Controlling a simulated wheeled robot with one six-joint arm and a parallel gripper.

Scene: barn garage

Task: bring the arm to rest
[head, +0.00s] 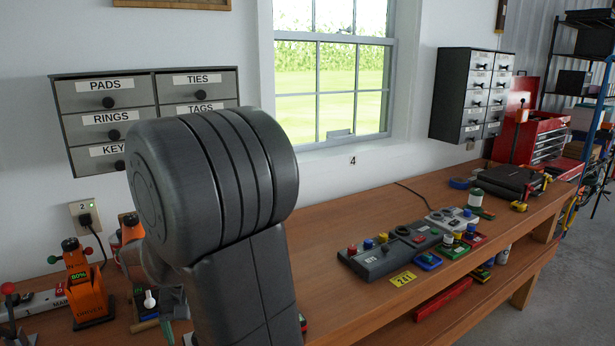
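My arm (215,190) shows large in the left middle of the head view. A thick dark grey joint stands above the wooden workbench (330,240) and hides part of it. A link runs down from the joint to the bottom edge. My gripper is not visible, so I cannot see its fingers or whether it holds anything.
Labelled drawers (108,95) hang on the wall behind my arm. An orange device (88,290) stands at the lower left. Grey control boxes (390,258) and a red toolbox (530,135) sit on the bench to the right. Bare bench lies between my arm and the control boxes.

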